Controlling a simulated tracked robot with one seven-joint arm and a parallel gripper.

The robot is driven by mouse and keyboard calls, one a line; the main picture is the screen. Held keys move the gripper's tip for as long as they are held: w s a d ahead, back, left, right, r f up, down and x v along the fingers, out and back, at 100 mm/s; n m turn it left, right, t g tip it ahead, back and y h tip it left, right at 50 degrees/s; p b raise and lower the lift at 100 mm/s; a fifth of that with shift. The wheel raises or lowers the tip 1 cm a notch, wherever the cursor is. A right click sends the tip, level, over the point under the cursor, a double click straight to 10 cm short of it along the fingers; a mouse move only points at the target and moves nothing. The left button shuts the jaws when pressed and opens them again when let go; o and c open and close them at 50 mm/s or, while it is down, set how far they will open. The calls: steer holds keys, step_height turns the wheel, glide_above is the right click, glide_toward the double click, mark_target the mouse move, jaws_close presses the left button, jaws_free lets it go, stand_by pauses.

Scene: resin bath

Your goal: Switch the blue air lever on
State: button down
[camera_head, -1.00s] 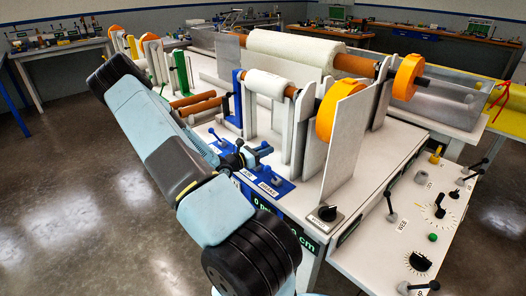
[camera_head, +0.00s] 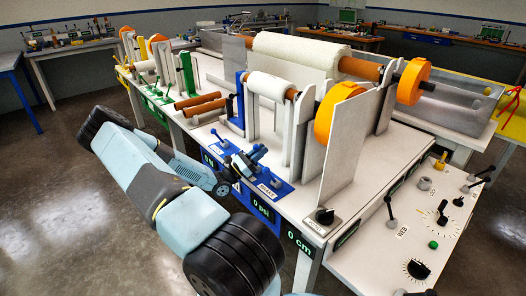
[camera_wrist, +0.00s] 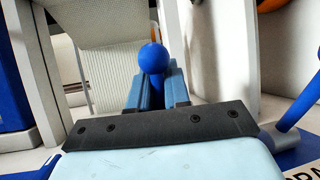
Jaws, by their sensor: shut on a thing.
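The blue air lever shows in the wrist view as a round blue knob (camera_wrist: 153,58) on a stem between my gripper's two blue fingers (camera_wrist: 160,90). The fingers are shut around the stem, just below the knob. In the head view my gripper (camera_head: 250,160) is over the blue control panel (camera_head: 285,194) at the front of the machine. There the lever is hard to make out behind my gripper. A display (camera_head: 262,210) under the panel reads 0 psi.
A second blue lever (camera_wrist: 303,100) stands close on the right in the wrist view. White upright plates and a white roll (camera_head: 268,85) stand behind the panel. A black rotary knob (camera_head: 324,216) sits to the right. The floor at front left is clear.

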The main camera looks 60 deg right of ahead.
steer(key=shift+s+a+f, duration=0.1)
steer(key=shift+s+a, duration=0.05)
steer(key=shift+a, duration=0.05)
steer(key=c, duration=1.2)
jaws_free()
steer(key=shift+o, duration=0.2)
steer(key=shift+a+f, duration=0.15)
steer(key=shift+a, duration=0.1)
steer(key=w+a, duration=0.6)
steer(key=a, duration=0.5)
steer(key=shift+f, duration=0.15)
